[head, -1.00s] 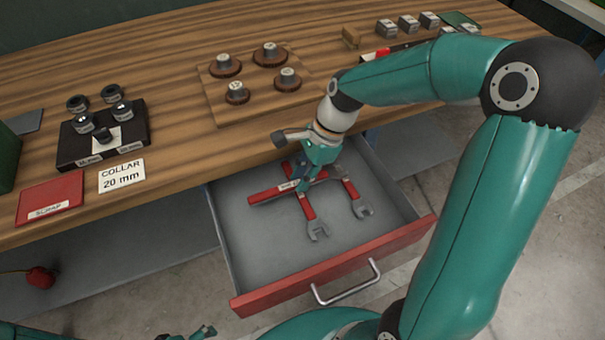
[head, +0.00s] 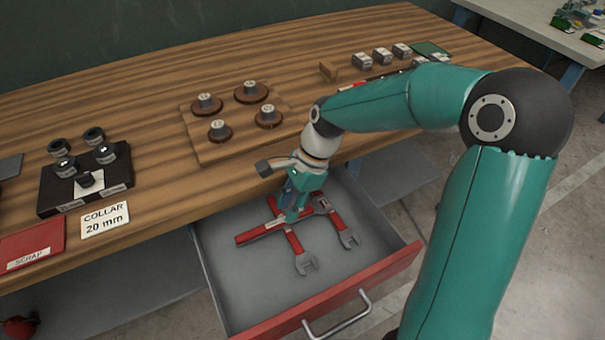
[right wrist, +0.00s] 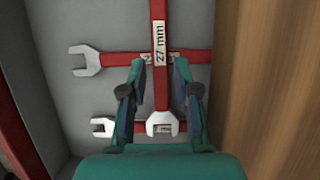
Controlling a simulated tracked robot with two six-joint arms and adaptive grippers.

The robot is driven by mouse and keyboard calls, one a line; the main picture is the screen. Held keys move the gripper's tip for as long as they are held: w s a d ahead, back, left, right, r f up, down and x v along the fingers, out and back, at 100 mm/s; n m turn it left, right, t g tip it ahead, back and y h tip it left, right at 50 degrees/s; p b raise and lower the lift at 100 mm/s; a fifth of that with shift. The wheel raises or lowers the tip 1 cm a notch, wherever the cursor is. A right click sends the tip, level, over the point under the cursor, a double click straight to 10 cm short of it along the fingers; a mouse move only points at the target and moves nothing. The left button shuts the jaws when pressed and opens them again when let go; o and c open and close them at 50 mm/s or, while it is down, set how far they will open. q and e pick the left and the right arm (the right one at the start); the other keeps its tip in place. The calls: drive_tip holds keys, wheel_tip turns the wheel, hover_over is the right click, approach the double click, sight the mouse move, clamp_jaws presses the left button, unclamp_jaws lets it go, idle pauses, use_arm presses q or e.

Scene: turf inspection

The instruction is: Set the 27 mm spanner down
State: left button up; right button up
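The 27 mm spanner (head: 254,234) has a red handle, and its label reads in the right wrist view (right wrist: 160,42). It lies across two other red-handled spanners in the open drawer (head: 225,285), with its grey jaw at the right. My right gripper (head: 290,212) is low over it, near the jaw end. In the right wrist view the fingers (right wrist: 160,70) stand on either side of the handle, with a gap on each side, so the gripper is open. One spanner's jaw (head: 306,263) and the other's (head: 349,239) point to the drawer front. My left gripper is not in view.
The wooden bench edge is close behind my right gripper. On the bench are a collar block (head: 60,187), a COLLAR 20 mm card (head: 105,220), a red SCRAP mat (head: 30,250) and a board with round parts (head: 190,148). The drawer's front left floor is clear.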

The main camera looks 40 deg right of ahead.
drive_tip(key=p+v, duration=0.1)
drive_tip(key=v, duration=0.9)
drive_tip(key=shift+d+r+p, duration=0.25)
drive_tip(key=shift+p, duration=0.05)
drive_tip(key=shift+s, duration=0.1)
